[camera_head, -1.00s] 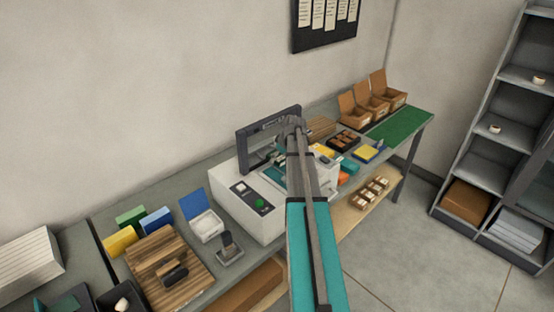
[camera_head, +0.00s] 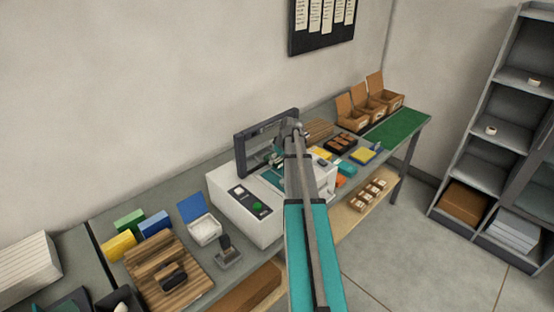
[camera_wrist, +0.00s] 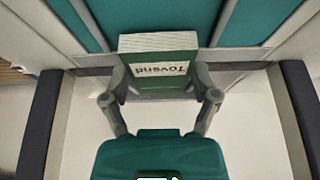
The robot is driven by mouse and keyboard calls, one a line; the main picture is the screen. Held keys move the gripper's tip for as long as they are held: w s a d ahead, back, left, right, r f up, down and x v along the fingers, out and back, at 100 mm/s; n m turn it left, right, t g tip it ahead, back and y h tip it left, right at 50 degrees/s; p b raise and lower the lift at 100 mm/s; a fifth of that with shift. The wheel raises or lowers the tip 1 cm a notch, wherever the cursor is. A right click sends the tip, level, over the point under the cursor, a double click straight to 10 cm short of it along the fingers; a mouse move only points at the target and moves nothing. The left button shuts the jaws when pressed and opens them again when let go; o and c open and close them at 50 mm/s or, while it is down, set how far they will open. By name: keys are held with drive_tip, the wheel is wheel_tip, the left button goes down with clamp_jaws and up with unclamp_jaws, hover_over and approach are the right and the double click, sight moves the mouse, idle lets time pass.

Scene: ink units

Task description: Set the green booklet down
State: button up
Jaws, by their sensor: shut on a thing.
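The green booklet (camera_wrist: 158,78) shows in the wrist view as a thick block with pale page edges and a white label whose print is upside down. My gripper (camera_wrist: 161,86) is shut on it, one finger at each side. Below and around it are a pale surface and teal strips, with dark posts at both sides. In the head view my gripper (camera_head: 277,158) is at the white machine (camera_head: 243,208) with a dark upright frame. My arm and the frame hide most of the booklet there. I cannot tell whether the booklet touches the surface below.
Left of the machine are a blue-lidded white box (camera_head: 204,231), a dark stamp-like tool (camera_head: 227,253) and a wooden rack (camera_head: 165,270). A green mat (camera_head: 397,129) on the right end of the bench is mostly clear.

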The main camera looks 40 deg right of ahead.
drive_tip(key=shift+r+p, duration=0.65)
drive_tip(key=shift+r, duration=0.15)
drive_tip(key=s+a+r+p, duration=0.7)
drive_tip(key=s+r+p, duration=0.3)
drive_tip(key=s, duration=0.2)
drive_tip(key=shift+a+r+p, duration=0.25)
drive_tip(key=shift+r+p, duration=0.1)
drive_tip(key=shift+r, duration=0.05)
drive_tip(key=shift+f, duration=0.1)
